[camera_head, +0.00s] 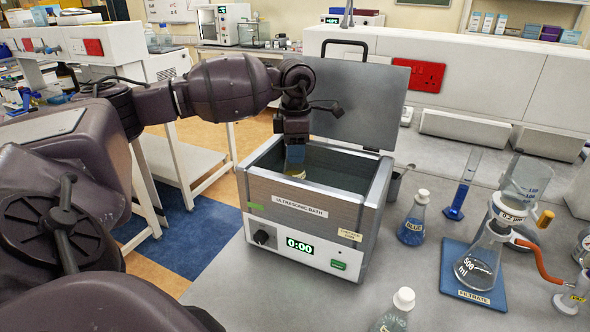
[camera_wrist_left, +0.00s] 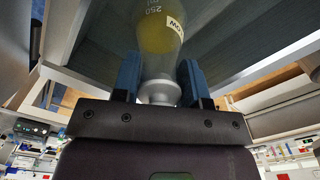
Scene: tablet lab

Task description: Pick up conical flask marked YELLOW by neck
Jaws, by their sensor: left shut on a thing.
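The conical flask marked YELLOW (camera_head: 294,171) is at the open ultrasonic bath (camera_head: 303,207), with only a small part visible under my left gripper (camera_head: 295,154) in the head view. In the left wrist view the flask (camera_wrist_left: 158,38) shows yellow liquid, a 250 mark and a label ending in "OW". My left gripper's blue fingers (camera_wrist_left: 160,82) are shut on its neck, one on each side. I cannot tell whether the flask touches the bath's floor. My right gripper is not in view.
The bath's raised lid (camera_head: 365,105) stands behind the opening. To its right are a BLUE flask (camera_head: 412,222), a measuring cylinder (camera_head: 463,185) and a filtrate flask (camera_head: 480,262) on a blue mat. Another stoppered flask (camera_head: 396,312) stands at the front edge.

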